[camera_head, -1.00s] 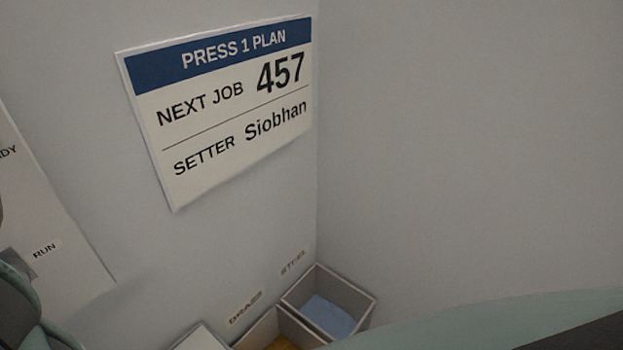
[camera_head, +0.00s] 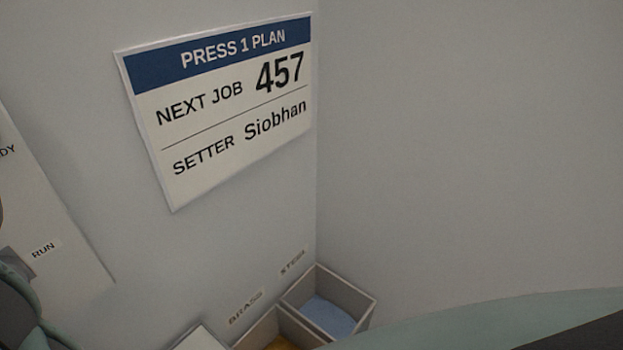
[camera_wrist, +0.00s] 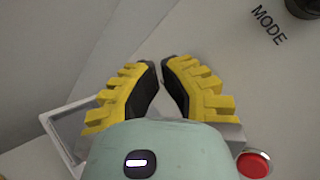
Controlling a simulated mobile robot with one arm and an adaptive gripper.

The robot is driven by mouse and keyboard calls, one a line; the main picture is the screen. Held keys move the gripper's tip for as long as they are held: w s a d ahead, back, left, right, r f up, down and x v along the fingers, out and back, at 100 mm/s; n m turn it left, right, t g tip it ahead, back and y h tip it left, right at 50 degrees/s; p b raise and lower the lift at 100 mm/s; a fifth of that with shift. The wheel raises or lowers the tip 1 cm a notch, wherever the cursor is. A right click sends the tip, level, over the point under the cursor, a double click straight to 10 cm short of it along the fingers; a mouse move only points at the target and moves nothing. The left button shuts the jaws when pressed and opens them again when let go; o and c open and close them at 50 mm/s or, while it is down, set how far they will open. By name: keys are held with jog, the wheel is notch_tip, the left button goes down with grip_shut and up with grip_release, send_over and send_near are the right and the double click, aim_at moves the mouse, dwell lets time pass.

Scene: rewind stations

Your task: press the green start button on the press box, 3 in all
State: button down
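My gripper (camera_wrist: 160,66) shows in the wrist view with its yellow, dark-padded fingers drawn in and the tips almost together. Nothing shows between them. The fingers point at a pale grey panel (camera_wrist: 215,50) with a MODE label and a dark knob (camera_wrist: 302,8) at the top right. A red round button (camera_wrist: 253,163) sits at the lower right, beside my gripper's body. No green button shows in either view; my gripper hides part of the panel. I cannot tell whether the fingertips touch the surface.
In the head view a white panel (camera_head: 50,220) with a RUN label stands at the left edge. A PRESS 1 PLAN sign (camera_head: 225,110) hangs on the wall, reading 457 and Siobhan. Bins labelled BRASS (camera_head: 240,341) and STEEL (camera_head: 348,291) stand in the corner below.

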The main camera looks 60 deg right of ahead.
jog(key=shift+w+d, duration=0.15)
jog(key=shift+w, duration=0.25)
jog(key=shift+w+b, duration=0.3)
jog(key=shift+w, duration=0.1)
dwell(0.5)
jog(key=shift+s, duration=0.85)
jog(key=shift+s, duration=0.15)
jog(key=s, duration=0.1)
jog(key=s+b, duration=0.1)
jog(key=s, duration=0.2)
jog(key=shift+s+a+b, duration=0.3)
jog(key=shift+s+b, duration=0.05)
jog(key=shift+s+d, duration=0.1)
dwell(0.7)
